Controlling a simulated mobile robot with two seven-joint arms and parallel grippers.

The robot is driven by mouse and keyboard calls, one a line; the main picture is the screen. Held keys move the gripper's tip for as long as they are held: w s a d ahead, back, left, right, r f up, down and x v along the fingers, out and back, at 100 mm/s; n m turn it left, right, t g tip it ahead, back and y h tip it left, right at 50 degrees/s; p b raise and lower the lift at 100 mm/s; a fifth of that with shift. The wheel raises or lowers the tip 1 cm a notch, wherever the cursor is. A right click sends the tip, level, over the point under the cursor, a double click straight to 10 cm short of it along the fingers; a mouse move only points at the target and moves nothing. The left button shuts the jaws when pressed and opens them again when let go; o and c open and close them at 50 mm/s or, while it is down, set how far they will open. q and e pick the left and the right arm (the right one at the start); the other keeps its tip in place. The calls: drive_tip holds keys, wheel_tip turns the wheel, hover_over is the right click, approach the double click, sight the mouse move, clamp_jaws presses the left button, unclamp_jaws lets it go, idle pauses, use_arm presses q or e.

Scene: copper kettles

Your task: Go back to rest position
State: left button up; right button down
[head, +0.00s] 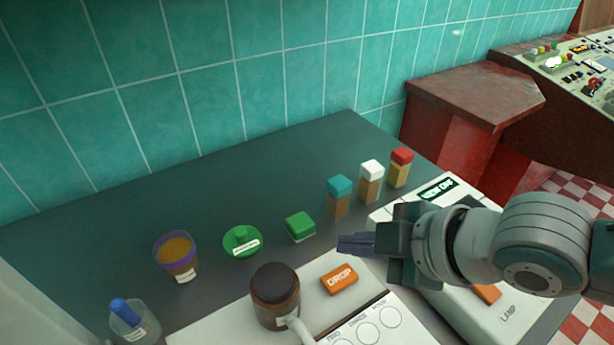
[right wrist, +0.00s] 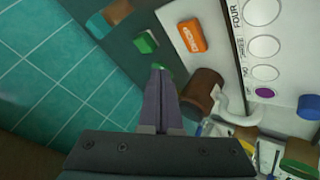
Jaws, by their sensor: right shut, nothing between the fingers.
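My right gripper (head: 356,243) comes in from the right in the head view. It is shut and empty, held above the counter and the white panel. In the right wrist view its closed dark fingers (right wrist: 160,98) point toward the counter, with a bit of green showing just past the tips. An orange DROP block (head: 339,279) lies on the white panel below the gripper, and it also shows in the right wrist view (right wrist: 191,36). A brown lidded pot with a pale handle (head: 276,300) stands left of the DROP block. My left gripper is not in view.
On the dark counter (head: 205,205) stand a green block (head: 300,226), a green lidded item (head: 242,241), a purple-rimmed cup (head: 177,257) and a blue-stoppered flask (head: 134,320). Teal tiles border the back.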

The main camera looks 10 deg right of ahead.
idle(0.4)
drive_tip(key=s+a+r+m+g, duration=0.1)
drive_tip(key=s+a+r+m, duration=0.1)
drive_tip(key=s+a+m, duration=0.3)
drive_tip(key=s+d+r+m+g+h, duration=0.35)
drive_tip(key=s+d+m, duration=0.55)
drive_tip(key=s, duration=0.5)
wheel_tip(320, 180, up, 39)
drive_tip(key=d+h+p, duration=0.1)
drive_tip(key=d+p, duration=0.1)
drive_tip(key=p, duration=3.6)
drive_tip(key=shift+s+n, duration=0.3)
drive_tip(key=shift+f, duration=0.15)
